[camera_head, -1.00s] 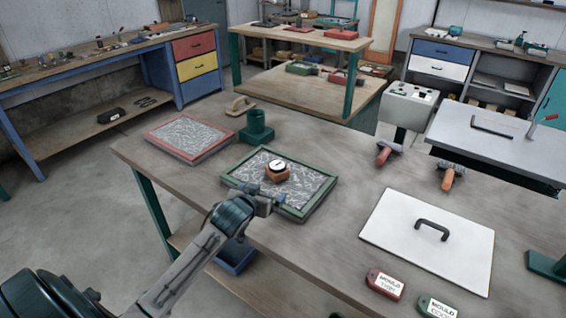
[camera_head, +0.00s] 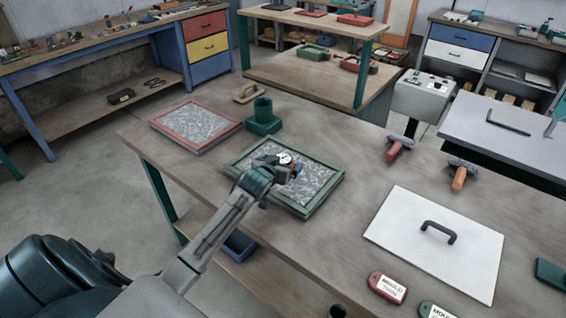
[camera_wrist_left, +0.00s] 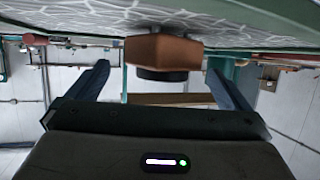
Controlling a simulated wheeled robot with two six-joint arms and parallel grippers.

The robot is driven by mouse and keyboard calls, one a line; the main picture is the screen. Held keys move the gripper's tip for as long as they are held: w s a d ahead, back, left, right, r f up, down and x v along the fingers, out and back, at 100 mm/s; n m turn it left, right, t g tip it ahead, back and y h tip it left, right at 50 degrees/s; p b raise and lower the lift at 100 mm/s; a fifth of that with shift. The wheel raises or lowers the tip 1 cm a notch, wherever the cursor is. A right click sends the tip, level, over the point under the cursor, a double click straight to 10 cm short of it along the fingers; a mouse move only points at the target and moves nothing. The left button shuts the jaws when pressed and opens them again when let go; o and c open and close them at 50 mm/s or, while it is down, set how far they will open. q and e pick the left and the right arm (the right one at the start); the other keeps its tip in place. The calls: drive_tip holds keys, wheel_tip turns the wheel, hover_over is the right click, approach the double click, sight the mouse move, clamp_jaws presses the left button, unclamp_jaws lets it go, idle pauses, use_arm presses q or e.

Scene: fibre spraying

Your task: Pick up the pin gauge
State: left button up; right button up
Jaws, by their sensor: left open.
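The pin gauge (camera_head: 286,158), a white-faced dial on an orange block, sits on the grey fibre mat in the green-framed mould (camera_head: 322,196). My left gripper (camera_head: 277,163) is right at it and partly hides it in the head view. In the left wrist view the picture is upside down. There the gauge's orange-brown block (camera_wrist_left: 163,49) and black round part lie between and beyond the two open fingers of my left gripper (camera_wrist_left: 156,72), with a gap on both sides. My right gripper is not in view.
A red-framed mould (camera_head: 195,125) and a green holder (camera_head: 263,118) stand behind to the left. A white plate with a black handle (camera_head: 437,234) lies to the right. The table between the mould and plate is clear.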

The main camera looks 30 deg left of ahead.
sight(284, 161)
use_arm(q)
drive_tip(key=shift+p+x, duration=0.3)
drive_tip(key=shift+x, duration=1.25)
drive_tip(key=shift+s, duration=0.1)
drive_tip(key=c, duration=0.9)
drive_tip(key=shift+c, duration=1.1)
drive_tip(key=shift+r, duration=0.1)
